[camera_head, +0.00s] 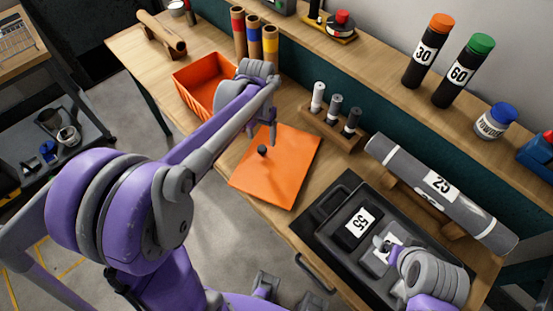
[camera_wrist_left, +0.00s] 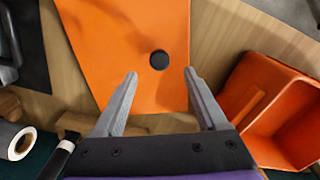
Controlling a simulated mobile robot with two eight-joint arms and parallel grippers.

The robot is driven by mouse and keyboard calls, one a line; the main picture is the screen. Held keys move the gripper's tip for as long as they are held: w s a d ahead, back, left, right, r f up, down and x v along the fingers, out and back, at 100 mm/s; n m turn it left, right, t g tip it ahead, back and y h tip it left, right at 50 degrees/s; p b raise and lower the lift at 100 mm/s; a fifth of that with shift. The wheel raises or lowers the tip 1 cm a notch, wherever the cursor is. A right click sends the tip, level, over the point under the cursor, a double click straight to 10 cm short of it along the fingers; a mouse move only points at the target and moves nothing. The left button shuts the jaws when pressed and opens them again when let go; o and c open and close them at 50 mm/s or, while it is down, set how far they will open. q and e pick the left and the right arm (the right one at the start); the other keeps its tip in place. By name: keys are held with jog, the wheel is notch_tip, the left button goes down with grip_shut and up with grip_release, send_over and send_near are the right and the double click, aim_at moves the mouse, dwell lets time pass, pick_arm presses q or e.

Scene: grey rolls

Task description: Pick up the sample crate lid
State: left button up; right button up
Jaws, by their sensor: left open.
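The sample crate lid (camera_head: 290,185) is a flat orange panel lying on the wooden workbench, with a small black knob (camera_head: 262,151). In the left wrist view the lid (camera_wrist_left: 120,45) fills the upper middle, and its knob (camera_wrist_left: 159,60) shows between the fingers. My left gripper (camera_head: 262,137) is open and empty above the lid, near the knob. Its two grey fingers (camera_wrist_left: 160,73) are spread wide. The open orange crate (camera_head: 188,97) stands on the bench to the left of the lid. My right gripper (camera_head: 384,246) is over the black tray, its fingers partly hidden.
The black tray (camera_head: 308,228) holds a black block marked 55 (camera_head: 353,222). A wooden rack (camera_head: 337,132) with small cylinders stands right of the lid. A large grey roll marked 25 (camera_head: 415,178) lies behind the tray. Upright tubes (camera_head: 254,38) stand behind the crate.

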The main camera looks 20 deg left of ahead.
aim_at(262, 148)
pick_arm(q)
notch_tip(262, 148, down, 5)
jog(key=shift+s+r, duration=0.1)
jog(key=shift+s, duration=0.05)
grip_shut()
dwell(0.4)
dwell(1.0)
